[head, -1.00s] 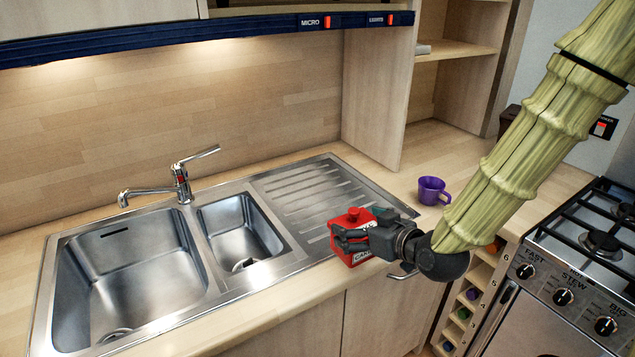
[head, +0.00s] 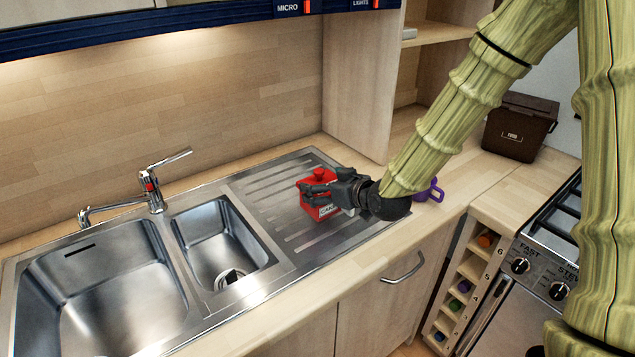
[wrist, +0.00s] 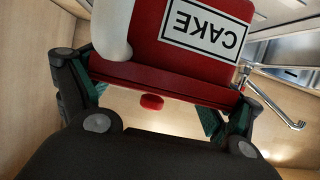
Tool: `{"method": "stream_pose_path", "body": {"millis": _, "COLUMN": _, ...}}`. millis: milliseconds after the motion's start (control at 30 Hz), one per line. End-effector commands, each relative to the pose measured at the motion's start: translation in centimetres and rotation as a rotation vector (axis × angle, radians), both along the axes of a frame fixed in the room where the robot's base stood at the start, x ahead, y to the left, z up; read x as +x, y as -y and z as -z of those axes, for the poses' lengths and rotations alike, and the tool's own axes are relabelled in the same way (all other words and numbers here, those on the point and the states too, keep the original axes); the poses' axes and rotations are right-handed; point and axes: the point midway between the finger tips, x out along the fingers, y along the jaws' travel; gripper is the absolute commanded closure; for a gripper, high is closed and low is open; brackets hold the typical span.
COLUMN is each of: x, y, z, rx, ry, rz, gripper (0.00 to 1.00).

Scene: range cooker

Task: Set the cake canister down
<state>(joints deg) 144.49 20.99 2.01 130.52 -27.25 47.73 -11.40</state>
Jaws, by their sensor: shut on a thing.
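The cake canister (head: 321,200) is a red box with a red knob on its lid and a white label. My gripper (head: 322,190) is shut on it, with dark fingers around its upper part. In the head view it is upright over the ribbed steel drainer (head: 275,207); I cannot tell whether its base touches the steel. In the wrist view the canister (wrist: 180,70) fills the top middle between the fingers, its CAKE label upside down in the picture. Part of the canister is hidden behind the fingers.
Two sink bowls (head: 105,290) and a tap (head: 150,190) lie left of the drainer. A purple cup (head: 432,191) stands behind my wrist, partly hidden. A dark food bin (head: 519,127) stands at the back right of the counter, near the hob. The drainer's left part is clear.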

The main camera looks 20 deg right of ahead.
Motion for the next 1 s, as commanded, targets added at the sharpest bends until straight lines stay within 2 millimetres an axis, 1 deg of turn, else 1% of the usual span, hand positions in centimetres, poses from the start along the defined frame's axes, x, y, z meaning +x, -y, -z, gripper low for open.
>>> {"method": "stream_pose_path", "body": {"millis": 33, "x": 1.1, "y": 0.0, "z": -0.2, "rx": -0.001, "ry": 0.001, "rz": 0.001, "gripper": 0.44}}
{"method": "stream_pose_path", "body": {"millis": 100, "x": 2.4, "y": 0.0, "z": 0.0, "rx": 0.001, "ry": 0.001, "rz": -0.001, "gripper": 0.44}}
{"method": "stream_pose_path", "body": {"millis": 200, "x": 3.7, "y": -0.1, "z": 0.2, "rx": 0.001, "ry": 0.000, "rz": -0.002, "gripper": 0.44}}
{"method": "stream_pose_path", "body": {"millis": 300, "x": 4.5, "y": -0.1, "z": 0.3, "rx": 0.000, "ry": 0.001, "rz": -0.002, "gripper": 0.44}}
{"method": "stream_pose_path", "body": {"millis": 433, "x": 5.1, "y": -0.1, "z": 0.4, "rx": 0.000, "ry": 0.000, "rz": -0.002, "gripper": 0.44}}
{"method": "stream_pose_path", "body": {"millis": 500, "x": 5.9, "y": -0.1, "z": 0.4, "rx": 0.000, "ry": 0.000, "rz": -0.002, "gripper": 0.44}}
{"method": "stream_pose_path", "body": {"millis": 700, "x": 5.6, "y": -0.1, "z": 2.6, "rx": 0.001, "ry": -0.003, "rz": -0.002, "gripper": 0.44}}
{"method": "stream_pose_path", "body": {"millis": 800, "x": 5.6, "y": -0.1, "z": 3.3, "rx": 0.001, "ry": -0.001, "rz": -0.003, "gripper": 0.44}}
{"method": "stream_pose_path", "body": {"millis": 1000, "x": 5.6, "y": -0.1, "z": 3.9, "rx": 0.001, "ry": 0.002, "rz": -0.003, "gripper": 0.44}}
